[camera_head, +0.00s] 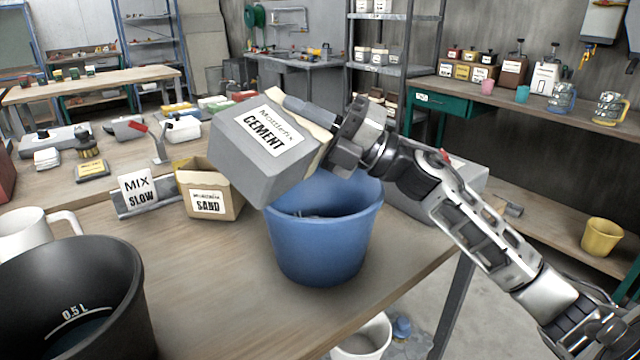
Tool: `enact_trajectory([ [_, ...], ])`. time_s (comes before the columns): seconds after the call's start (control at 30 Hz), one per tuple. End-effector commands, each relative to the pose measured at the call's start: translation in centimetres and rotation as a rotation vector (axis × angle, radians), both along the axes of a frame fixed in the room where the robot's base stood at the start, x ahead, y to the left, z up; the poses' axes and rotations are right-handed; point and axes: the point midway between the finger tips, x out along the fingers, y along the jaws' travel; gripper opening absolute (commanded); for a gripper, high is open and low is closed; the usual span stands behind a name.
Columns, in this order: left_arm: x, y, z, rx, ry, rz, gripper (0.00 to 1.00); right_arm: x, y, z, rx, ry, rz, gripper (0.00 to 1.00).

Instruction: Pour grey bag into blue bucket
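The grey bag (243,163) is box-shaped, with a white label reading "CEMENT". My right gripper (322,128) is shut on the bag's beige top edge and holds it in the air, tilted. The blue bucket (318,243) stands upright on the wooden table below and to the right of the bag. The bag overlaps the bucket's back left rim in the picture. Something dark shows inside the bucket, too unclear to name. The bag's opening and any flow from it are hidden. My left gripper is not in view.
A sand box (212,194) and a "MIX SLOW" sign (139,190) stand left of the bucket. A black bucket (75,300) and a white mug (30,235) are at the front left. The table's right edge is near the blue bucket. Bare tabletop (205,290) lies between the two buckets.

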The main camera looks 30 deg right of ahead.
Motion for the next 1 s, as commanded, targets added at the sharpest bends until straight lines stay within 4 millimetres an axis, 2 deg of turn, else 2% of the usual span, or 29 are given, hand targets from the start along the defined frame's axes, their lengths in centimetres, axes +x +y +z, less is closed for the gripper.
enact_trajectory([
  [1.0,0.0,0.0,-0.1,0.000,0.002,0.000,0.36,0.4,-1.1,0.3,0.116,0.038,0.000,0.00],
])
